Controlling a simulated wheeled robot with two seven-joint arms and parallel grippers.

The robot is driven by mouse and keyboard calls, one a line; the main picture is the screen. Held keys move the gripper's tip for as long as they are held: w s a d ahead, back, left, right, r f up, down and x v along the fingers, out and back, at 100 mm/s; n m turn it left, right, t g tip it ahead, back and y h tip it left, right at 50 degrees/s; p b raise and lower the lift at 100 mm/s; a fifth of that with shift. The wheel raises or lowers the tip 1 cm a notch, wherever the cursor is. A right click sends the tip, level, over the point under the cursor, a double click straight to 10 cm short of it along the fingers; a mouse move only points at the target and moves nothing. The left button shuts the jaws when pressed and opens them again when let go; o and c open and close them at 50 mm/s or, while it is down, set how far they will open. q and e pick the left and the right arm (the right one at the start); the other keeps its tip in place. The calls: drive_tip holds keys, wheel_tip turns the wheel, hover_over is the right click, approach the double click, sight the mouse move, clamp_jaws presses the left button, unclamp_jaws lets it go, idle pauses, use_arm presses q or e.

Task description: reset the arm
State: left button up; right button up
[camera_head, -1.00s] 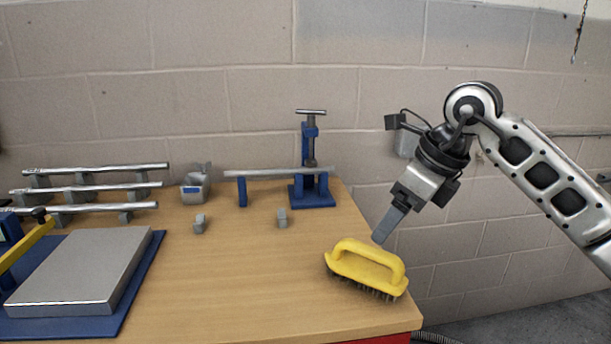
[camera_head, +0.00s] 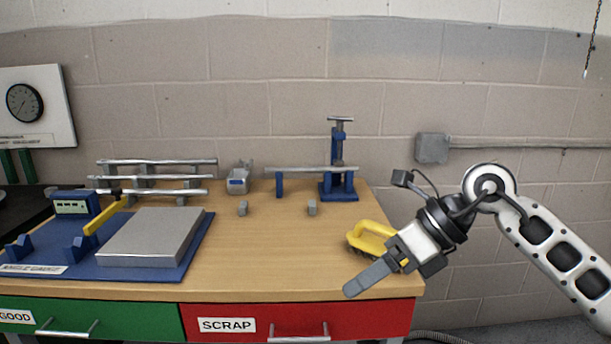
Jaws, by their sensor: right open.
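My right gripper (camera_head: 370,278) is at the right front of the bench, its fingers pointing down and left over the front edge. It is open, though from this side the fingers overlap and the gap is hidden. It holds nothing that I can see. My right arm comes in from the right edge. The yellow-handled brush (camera_head: 371,236) stands on the bench behind the gripper, partly hidden by it. I cannot tell how far apart they are. My left gripper is not in view.
The wooden bench (camera_head: 262,258) has a green GOOD drawer (camera_head: 130,318) and red SCRAP drawer (camera_head: 365,317). A grey plate (camera_head: 152,237) lies on a blue base at left. Bars lie on a rack (camera_head: 150,180); a blue clamp stand (camera_head: 338,170) holds another. The bench middle is clear.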

drive_tip(key=s+a+r+m+g+y, duration=0.1)
drive_tip(key=s+a+m+y, duration=0.45)
drive_tip(key=a+y, duration=0.4)
drive_tip(key=d+f+m+t+h+p, duration=0.1)
drive_tip(key=d+f+m+t+h, duration=0.25)
drive_tip(key=m+t, duration=0.45)
drive_tip(key=d+f+m+t+h, duration=0.3)
drive_tip(key=f+m+t+h, duration=0.15)
drive_tip(key=m, duration=0.85)
drive_tip(key=d+f+m+t+h+p, duration=0.1)
drive_tip(key=d+f+m+t+h, duration=0.3)
drive_tip(key=m, duration=0.6)
drive_tip(key=s+d+f+m+g+h, duration=0.3)
drive_tip(key=s+f+m+g, duration=0.3)
drive_tip(key=s+f, duration=0.6)
wheel_tip(320, 180, down, 3)
drive_tip(key=shift+d+f+m, duration=0.1)
drive_tip(key=shift+d+m, duration=0.05)
drive_tip(key=shift+m, duration=0.8)
